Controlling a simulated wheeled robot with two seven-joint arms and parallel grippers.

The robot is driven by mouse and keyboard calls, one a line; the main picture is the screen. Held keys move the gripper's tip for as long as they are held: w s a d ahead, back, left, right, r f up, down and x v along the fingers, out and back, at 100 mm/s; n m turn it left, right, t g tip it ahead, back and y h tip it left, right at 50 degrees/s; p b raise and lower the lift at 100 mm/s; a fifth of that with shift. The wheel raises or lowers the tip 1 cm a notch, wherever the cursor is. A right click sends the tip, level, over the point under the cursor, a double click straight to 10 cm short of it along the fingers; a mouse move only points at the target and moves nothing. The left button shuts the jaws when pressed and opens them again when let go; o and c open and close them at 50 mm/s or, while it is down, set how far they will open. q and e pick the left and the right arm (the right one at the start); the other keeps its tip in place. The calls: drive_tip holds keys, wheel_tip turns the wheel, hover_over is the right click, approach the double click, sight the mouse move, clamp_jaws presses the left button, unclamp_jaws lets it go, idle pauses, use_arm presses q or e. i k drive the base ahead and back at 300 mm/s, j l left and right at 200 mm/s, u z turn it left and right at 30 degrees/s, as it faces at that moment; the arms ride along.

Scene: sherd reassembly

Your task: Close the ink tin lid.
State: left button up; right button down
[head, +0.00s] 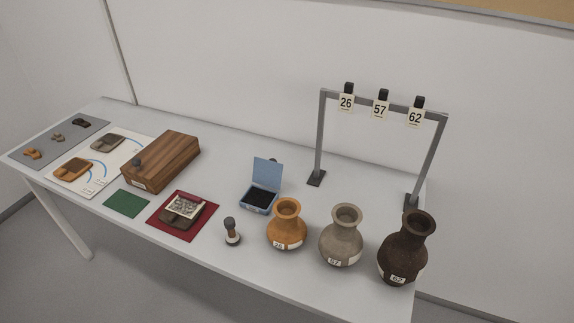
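The ink tin (257,200) is a small blue box on the white table, a little right of the table's middle. Its lid (267,173) stands open, raised nearly upright at the back edge. The dark ink pad shows inside the tin. Neither of my grippers is in the head view, and nothing touches the tin.
A stamp (231,232) and an orange vase (287,226) stand close in front of the tin. Grey (341,238) and dark (403,252) vases stand right, below a tag rack (319,135). A wooden box (162,160) and red mat (205,225) lie left.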

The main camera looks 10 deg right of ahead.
sight(268, 173)
drive_tip(key=k+l, duration=0.1)
drive_tip(key=l, duration=0.3)
drive_tip(key=k+l+u, duration=0.1)
drive_tip(key=l, duration=0.25)
drive_tip(key=k+l, duration=0.15)
drive_tip(key=l, duration=0.25)
drive_tip(key=k+l+u, duration=0.1)
drive_tip(key=l, duration=0.25)
drive_tip(key=k+l, duration=0.2)
drive_tip(key=l, duration=0.15)
drive_tip(key=k+l+u, duration=0.1)
drive_tip(key=l, duration=0.3)
